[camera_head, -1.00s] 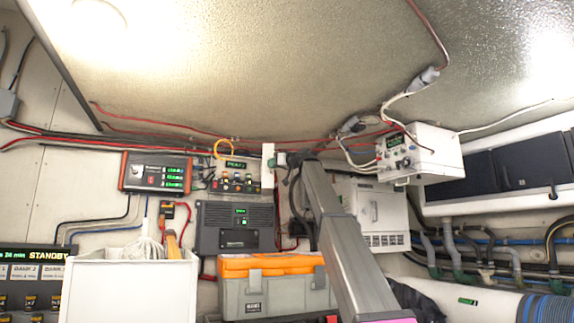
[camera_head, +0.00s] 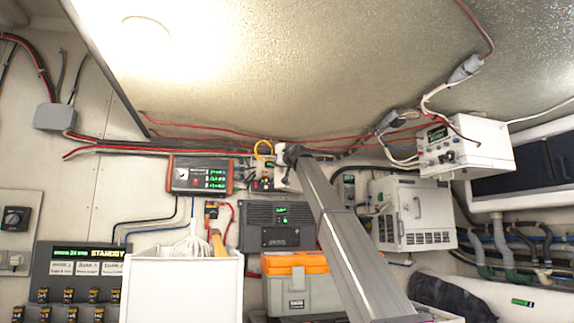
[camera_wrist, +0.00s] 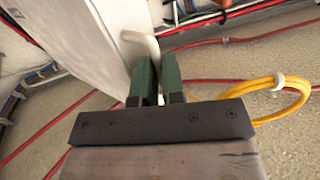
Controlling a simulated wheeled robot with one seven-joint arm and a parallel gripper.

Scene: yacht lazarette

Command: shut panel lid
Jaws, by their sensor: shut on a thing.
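The panel lid (camera_wrist: 75,40) is a white plate in the wrist view, standing out at an angle with a pale bent handle (camera_wrist: 140,40). My gripper (camera_wrist: 157,78) has its two green fingers closed on this handle. In the head view the lid (camera_head: 286,179) is a small white piece beside my wrist, partly hidden by my arm. The panel (camera_head: 262,180) with small lit switches shows just left of the lid. The lid stands open and covers the panel's right side from this viewpoint.
A yellow cable loop (camera_wrist: 290,95) and red cables run close to my gripper. An orange-trimmed display box (camera_head: 200,175) is left of the panel. A dark grey unit (camera_head: 276,226) is below, above an orange-lidded toolbox (camera_head: 297,285). A white cabinet (camera_head: 412,215) is at right.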

